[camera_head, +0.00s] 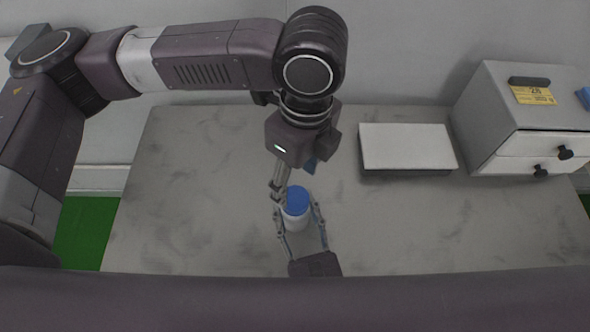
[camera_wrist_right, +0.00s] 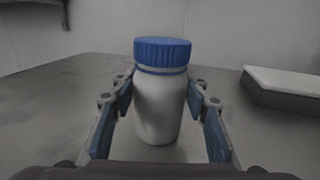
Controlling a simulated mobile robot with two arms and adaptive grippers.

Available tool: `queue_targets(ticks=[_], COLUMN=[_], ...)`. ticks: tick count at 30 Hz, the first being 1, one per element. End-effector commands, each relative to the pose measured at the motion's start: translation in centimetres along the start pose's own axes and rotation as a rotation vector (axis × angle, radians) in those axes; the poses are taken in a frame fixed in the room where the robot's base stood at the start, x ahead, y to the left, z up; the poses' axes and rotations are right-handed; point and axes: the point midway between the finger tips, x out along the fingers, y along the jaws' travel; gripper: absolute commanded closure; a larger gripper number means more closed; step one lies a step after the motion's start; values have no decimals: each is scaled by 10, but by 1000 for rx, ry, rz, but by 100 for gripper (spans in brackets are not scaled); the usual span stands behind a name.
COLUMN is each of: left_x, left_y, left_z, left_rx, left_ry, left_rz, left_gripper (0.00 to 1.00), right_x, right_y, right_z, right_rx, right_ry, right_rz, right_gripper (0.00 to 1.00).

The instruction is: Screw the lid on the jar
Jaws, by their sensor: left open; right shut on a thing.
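A white jar (camera_head: 297,222) stands upright on the grey table. The blue lid (camera_head: 296,199) sits on its top, level as far as I can see. In the right wrist view the jar (camera_wrist_right: 158,108) and the ribbed lid (camera_wrist_right: 162,53) show upright between my right fingers. My right gripper (camera_head: 299,212) reaches in from the near side and is shut on the jar's body. My left gripper (camera_head: 293,182) points down just behind the lid. It is open with nothing between its fingers; whether a finger touches the lid I cannot tell.
A flat white-topped box (camera_head: 407,146) lies to the right on the table (camera_head: 190,200). A white drawer cabinet (camera_head: 500,110) with black knobs and a yellow label stands at the back right. A wall closes off the back. The table's left side is clear.

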Motion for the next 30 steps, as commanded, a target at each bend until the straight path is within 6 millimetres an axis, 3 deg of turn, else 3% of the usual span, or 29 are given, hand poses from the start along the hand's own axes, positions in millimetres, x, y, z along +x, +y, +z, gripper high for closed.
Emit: queue_targets(ticks=[30], left_x=[-12], left_y=[2], left_z=[1], left_rx=[-1891], left_ry=[54], left_rz=[5], left_gripper=[46], right_x=[0], right_y=[0], right_z=[0], right_rx=[0], right_ry=[0], right_rz=[0], right_gripper=[100])
